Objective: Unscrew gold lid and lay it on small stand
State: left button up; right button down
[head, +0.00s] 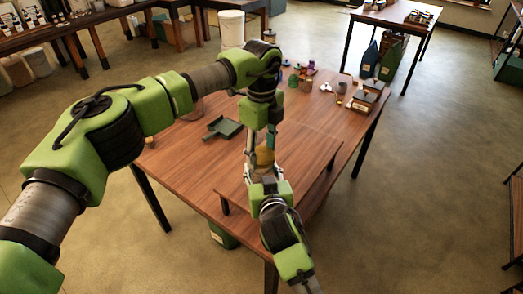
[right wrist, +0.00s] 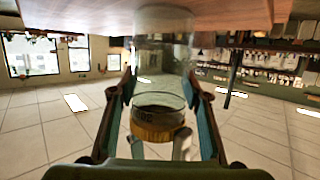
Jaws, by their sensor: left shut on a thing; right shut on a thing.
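The jar (right wrist: 163,60) is clear glass with a gold lid (right wrist: 158,127); the right wrist view looks upside down, so the lid appears below the glass. In the head view the gold lid (head: 265,157) shows between my two grippers. My left gripper (head: 262,143) points down from above and is shut on the lid. My right gripper (head: 262,174) comes from the near side and is shut around the jar; its fingers flank the glass in the right wrist view (right wrist: 160,105). Low small stands (head: 362,103) sit at the table's right; which one is meant is unclear.
The jar is at a low raised wooden shelf (head: 310,165) on the wooden table (head: 190,155). A dark green dustpan-like tray (head: 222,128) lies left of the grippers. Several small colourful items (head: 305,72) stand at the back. Table between them and the shelf is mostly clear.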

aim_at(262, 155)
pick_arm(q)
jog(key=n, duration=0.4)
jog(key=shift+n, duration=0.4)
pick_arm(e)
jog(key=shift+f, duration=0.15)
pick_arm(q)
jog(key=shift+r, duration=0.2)
jog(key=shift+r, duration=0.9)
jog(key=shift+r, duration=2.05)
pick_arm(e)
jog(key=c, duration=1.1)
grip_release()
jog(key=shift+o, duration=0.2)
